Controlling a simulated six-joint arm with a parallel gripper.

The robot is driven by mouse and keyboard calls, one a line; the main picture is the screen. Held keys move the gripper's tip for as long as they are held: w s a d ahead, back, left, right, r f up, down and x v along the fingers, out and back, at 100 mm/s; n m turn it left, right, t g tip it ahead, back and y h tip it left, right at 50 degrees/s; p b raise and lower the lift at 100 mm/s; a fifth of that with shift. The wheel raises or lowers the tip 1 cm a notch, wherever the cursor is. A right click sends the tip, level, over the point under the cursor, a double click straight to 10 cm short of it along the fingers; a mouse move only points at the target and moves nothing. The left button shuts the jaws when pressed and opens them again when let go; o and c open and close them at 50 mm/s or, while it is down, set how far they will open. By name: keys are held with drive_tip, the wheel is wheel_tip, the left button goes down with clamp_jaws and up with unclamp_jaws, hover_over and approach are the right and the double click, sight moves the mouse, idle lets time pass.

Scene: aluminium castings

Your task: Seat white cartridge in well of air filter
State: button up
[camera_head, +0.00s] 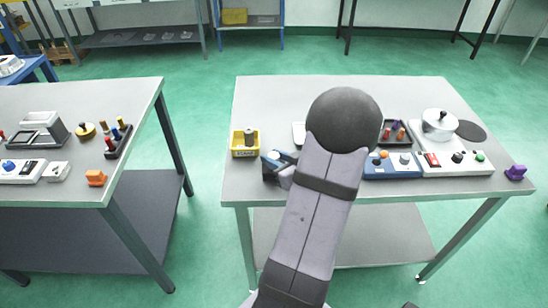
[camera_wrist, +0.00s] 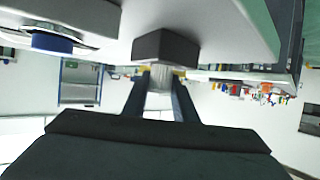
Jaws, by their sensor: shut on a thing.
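My gripper (camera_wrist: 161,76) is shut on a pale, whitish cylinder, the white cartridge (camera_wrist: 159,84), which sits between the two dark fingers in the wrist view. A dark block (camera_wrist: 166,46) lies just beyond the fingertips in that view; I cannot tell whether it touches the cartridge. In the camera_head view my arm crosses the right-hand table and hides its middle, and the cartridge cannot be made out. A white thing (camera_head: 298,133) shows partly behind my arm. I cannot tell whether it is the air filter, and its well is not visible.
On the right table (camera_head: 277,98), a yellow bin (camera_head: 245,152) holds a dark cylinder at the left. Blue (camera_head: 377,171) and white (camera_head: 480,167) control panels and a silver pot (camera_head: 438,124) stand right of my arm. The table's back strip is clear. A second table (camera_head: 85,93) stands left across a gap.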

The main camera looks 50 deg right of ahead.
drive_tip(key=shift+f, duration=0.2)
drive_tip(key=o, duration=1)
drive_tip(key=shift+r, duration=0.1)
drive_tip(key=shift+r, duration=0.2)
drive_tip(key=v, duration=1.2)
drive_tip(key=shift+w+d, duration=0.1)
drive_tip(key=shift+w, duration=0.05)
